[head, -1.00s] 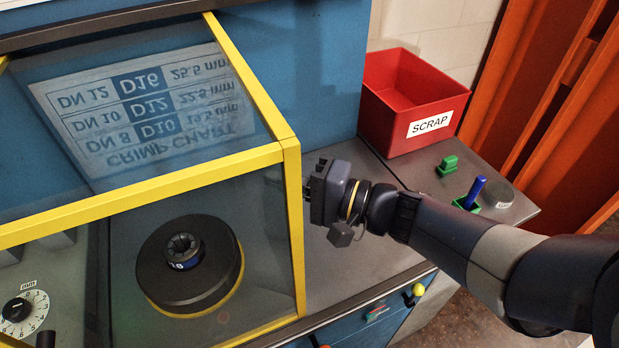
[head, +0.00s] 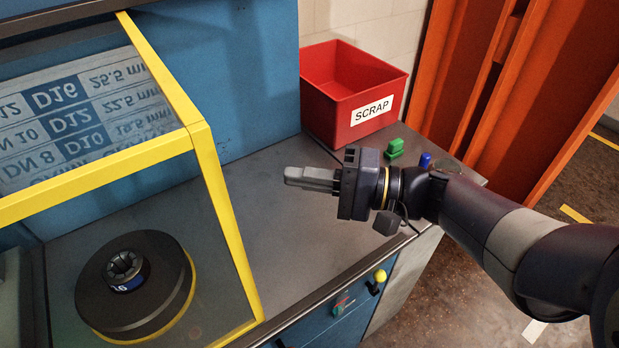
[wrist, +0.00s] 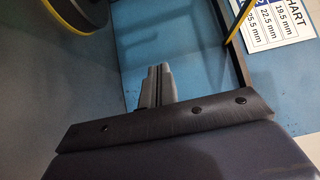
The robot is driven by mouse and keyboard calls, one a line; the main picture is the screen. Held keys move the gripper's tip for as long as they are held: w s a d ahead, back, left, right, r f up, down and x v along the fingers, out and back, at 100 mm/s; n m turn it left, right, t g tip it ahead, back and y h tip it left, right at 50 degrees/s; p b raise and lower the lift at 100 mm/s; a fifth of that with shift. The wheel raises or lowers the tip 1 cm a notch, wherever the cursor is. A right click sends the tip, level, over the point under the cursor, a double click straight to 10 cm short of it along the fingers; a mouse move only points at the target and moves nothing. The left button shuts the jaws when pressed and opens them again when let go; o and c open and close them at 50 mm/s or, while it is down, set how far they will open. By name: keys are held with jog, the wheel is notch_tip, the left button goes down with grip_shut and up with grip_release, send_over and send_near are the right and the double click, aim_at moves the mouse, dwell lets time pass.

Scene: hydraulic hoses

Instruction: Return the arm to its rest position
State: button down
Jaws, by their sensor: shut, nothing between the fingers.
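My gripper (head: 288,176) is shut and empty. In the head view it points left above the grey bench top (head: 262,222), outside the yellow-framed guard and apart from it. My dark arm reaches in from the right edge. In the wrist view the two grey fingers of my gripper (wrist: 157,72) lie side by side, closed together.
The yellow-framed clear guard (head: 222,205) stands at left over a black crimp head (head: 135,285) marked 16. A red SCRAP bin (head: 340,115) is at the back. A green block (head: 394,149) and a blue peg (head: 425,160) sit behind my wrist. Orange uprights (head: 500,120) stand right.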

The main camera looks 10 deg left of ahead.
jog(key=shift+d, duration=0.4)
jog(key=shift+a, duration=0.15)
jog(key=s+a+p, duration=0.2)
jog(key=s+a, duration=0.1)
jog(key=a, duration=0.9)
jog(key=shift+s+p, duration=0.15)
jog(key=shift+p, duration=0.15)
